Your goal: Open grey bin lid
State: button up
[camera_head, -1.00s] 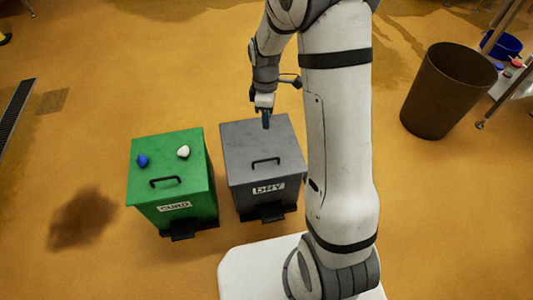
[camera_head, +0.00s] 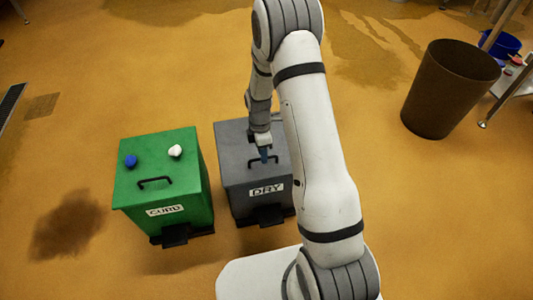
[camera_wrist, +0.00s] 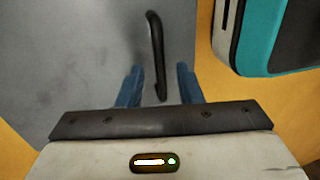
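The grey bin (camera_head: 235,174) stands on the floor with its lid closed and a "DRY" label on its front. Its black lid handle (camera_head: 283,158) shows partly behind my gripper (camera_head: 263,155), which points down over the lid. In the wrist view the handle (camera_wrist: 155,45) runs up from between the two blue fingers of my gripper (camera_wrist: 158,86). The fingers are apart, one on each side of the handle's near end, with gaps visible. I cannot tell whether the fingertips are level with the handle.
A green bin (camera_head: 190,190) labelled "CURD" stands close on the left, with a blue lump (camera_head: 130,161) and a white lump (camera_head: 175,151) on its lid. A brown tub (camera_head: 450,88) stands at the right. A foot pedal (camera_head: 270,214) juts from the grey bin's front.

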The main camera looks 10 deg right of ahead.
jog(key=shift+f, duration=0.1)
jog(key=shift+c, duration=0.5)
grip_shut()
